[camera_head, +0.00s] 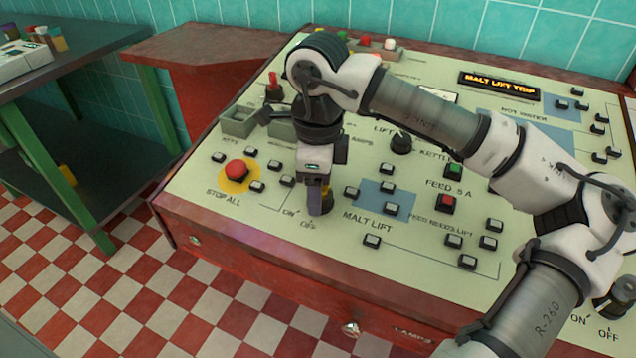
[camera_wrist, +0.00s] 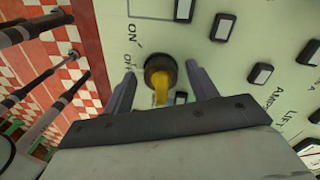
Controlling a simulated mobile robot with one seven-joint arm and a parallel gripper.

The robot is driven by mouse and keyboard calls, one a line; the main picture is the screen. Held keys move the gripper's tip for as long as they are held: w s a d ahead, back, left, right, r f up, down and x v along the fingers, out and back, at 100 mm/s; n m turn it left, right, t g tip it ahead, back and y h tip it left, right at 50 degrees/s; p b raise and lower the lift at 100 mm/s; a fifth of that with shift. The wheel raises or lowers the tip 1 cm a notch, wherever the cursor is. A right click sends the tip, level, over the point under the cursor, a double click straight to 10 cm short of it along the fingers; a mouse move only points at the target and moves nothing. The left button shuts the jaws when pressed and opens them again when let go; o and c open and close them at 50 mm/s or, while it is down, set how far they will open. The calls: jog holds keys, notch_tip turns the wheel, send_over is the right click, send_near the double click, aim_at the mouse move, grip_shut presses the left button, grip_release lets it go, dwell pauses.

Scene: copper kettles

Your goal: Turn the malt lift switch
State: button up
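The malt lift switch (camera_wrist: 159,78) is a dark round knob with a yellow grip bar, with ON and OFF printed beside it on the cream panel. In the wrist view my gripper (camera_wrist: 161,82) is open, one finger on each side of the switch with visible gaps. The fingers point down at the panel (camera_head: 262,212). I cannot tell how deep the fingertips reach around the knob. The yellow bar is partly hidden by the gripper body.
Several small push buttons (camera_head: 394,208) lie right of the switch. The red stop-all button (camera_head: 236,170) is to its left, and a black rotary knob (camera_head: 401,143) sits behind. A lit display (camera_head: 499,86) reads MALT LIFT TRIP. The panel's front edge is close.

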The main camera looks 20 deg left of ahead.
notch_tip(320, 180, up, 14)
dwell(0.7)
jog(key=shift+f, duration=0.1)
